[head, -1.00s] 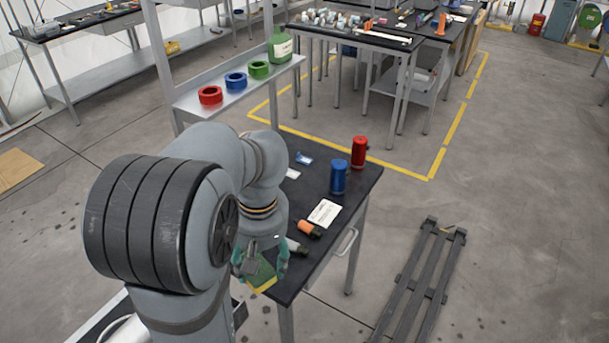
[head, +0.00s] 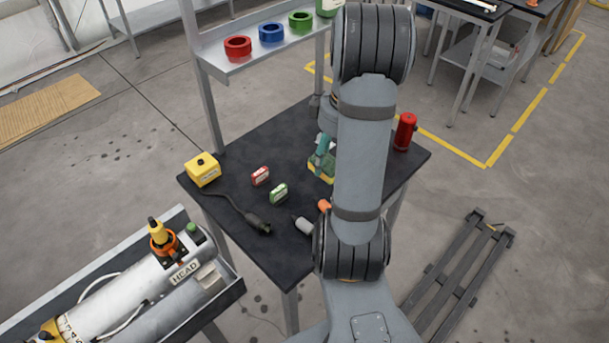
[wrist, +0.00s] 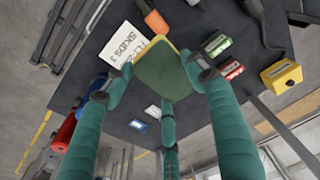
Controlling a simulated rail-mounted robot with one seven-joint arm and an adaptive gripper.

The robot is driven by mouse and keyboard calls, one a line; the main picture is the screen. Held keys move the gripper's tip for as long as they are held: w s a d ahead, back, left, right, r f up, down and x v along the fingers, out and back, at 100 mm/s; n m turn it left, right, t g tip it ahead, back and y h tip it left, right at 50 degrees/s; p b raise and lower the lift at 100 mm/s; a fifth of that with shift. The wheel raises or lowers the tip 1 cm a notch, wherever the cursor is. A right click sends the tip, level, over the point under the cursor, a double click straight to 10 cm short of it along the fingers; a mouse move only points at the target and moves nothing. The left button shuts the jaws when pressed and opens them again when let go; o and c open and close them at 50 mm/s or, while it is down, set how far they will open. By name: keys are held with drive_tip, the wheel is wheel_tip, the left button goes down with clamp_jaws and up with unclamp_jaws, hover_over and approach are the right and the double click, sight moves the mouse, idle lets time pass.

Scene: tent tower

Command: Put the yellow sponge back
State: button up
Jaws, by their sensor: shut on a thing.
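The yellow sponge (wrist: 163,76) has a green face turned to the wrist camera and a yellow edge. My gripper (wrist: 156,88) is shut on it, with teal fingers around its sides. In the head view the sponge (head: 320,168) shows over the middle of the black table (head: 232,150), partly hidden by my arm. My gripper (head: 324,148) is just above it there. I cannot tell how far the sponge is from the tabletop.
A red box (head: 260,176) and a green box (head: 278,193) lie left of the sponge. A yellow box (head: 202,168) with a cable sits at the left corner. A red canister (head: 405,132) stands at right. A white card (wrist: 124,45) and blue canister (wrist: 90,92) show in the wrist view.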

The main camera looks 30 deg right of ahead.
drive_tip(key=shift+d+f, duration=0.4)
drive_tip(key=shift+d, duration=0.15)
drive_tip(key=shift+w+f, duration=0.1)
drive_tip(key=shift+w, duration=0.05)
drive_tip(key=shift+n, duration=0.3)
drive_tip(key=w+f+p, duration=0.1)
drive_tip(key=w+f, duration=0.1)
drive_tip(key=w, duration=0.1)
drive_tip(key=w+a+f+p, duration=0.1)
drive_tip(key=w+f, duration=0.1)
drive_tip(key=w, duration=0.2)
drive_tip(key=w+f+p, duration=0.2)
drive_tip(key=w, duration=0.2)
drive_tip(key=shift+w+a+f, duration=0.1)
drive_tip(key=shift+a+f, duration=0.05)
drive_tip(key=shift+f, duration=0.2)
wheel_tip(320, 180, down, 4)
drive_tip(key=shift+r+p, duration=0.15)
drive_tip(key=shift+p, duration=0.6)
drive_tip(key=shift+w+f, duration=0.1)
drive_tip(key=shift+f, duration=0.15)
drive_tip(key=shift+f, duration=0.15)
drive_tip(key=o, duration=1.2)
